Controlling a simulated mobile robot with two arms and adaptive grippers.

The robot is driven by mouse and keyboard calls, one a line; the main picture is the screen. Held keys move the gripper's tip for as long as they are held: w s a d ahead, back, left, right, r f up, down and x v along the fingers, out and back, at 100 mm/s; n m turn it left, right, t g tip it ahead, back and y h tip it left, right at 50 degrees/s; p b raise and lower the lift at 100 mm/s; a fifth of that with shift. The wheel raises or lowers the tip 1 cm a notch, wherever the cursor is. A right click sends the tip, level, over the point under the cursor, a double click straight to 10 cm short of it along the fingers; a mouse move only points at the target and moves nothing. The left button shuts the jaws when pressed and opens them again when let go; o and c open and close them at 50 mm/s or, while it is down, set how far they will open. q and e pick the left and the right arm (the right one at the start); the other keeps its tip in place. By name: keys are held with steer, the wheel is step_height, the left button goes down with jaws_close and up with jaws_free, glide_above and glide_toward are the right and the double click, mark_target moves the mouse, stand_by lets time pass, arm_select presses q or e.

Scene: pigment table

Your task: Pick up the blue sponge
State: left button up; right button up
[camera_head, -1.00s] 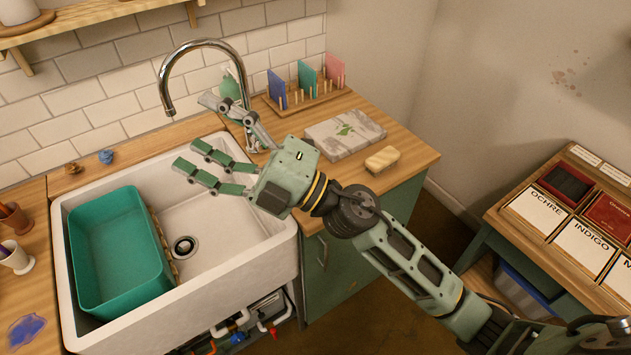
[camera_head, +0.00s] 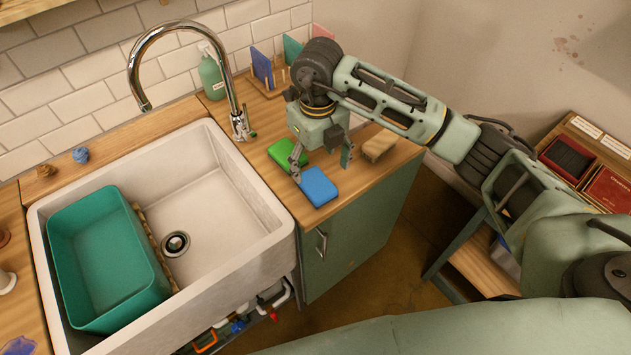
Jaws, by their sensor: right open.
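The blue sponge (camera_head: 318,188) lies flat on the wooden counter right of the sink, near the counter's front edge. My right gripper (camera_head: 321,166) points down over the counter, just behind and above the sponge. Its fingers are spread apart, with nothing between them. The left finger's tip shows close to the sponge's back left corner; I cannot tell whether it touches. My left gripper is out of view.
A green sponge (camera_head: 287,151) lies just behind the blue one, partly hidden by the gripper. A tan block (camera_head: 379,145) lies to the right. The white sink (camera_head: 262,236) is on the left, with a teal tub (camera_head: 70,275) in it. A tap (camera_head: 243,125) stands behind.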

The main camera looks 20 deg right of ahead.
mark_target(317, 183)
steer(key=shift+s+f+p, duration=0.1)
steer(key=shift+f+p, duration=0.2)
steer(key=shift+f, duration=0.15)
step_height(317, 183, down, 4)
steer(key=shift+a+r+p, duration=0.15)
steer(key=shift+p, duration=0.85)
steer(key=shift+f, duration=0.55)
steer(key=c, duration=0.8)
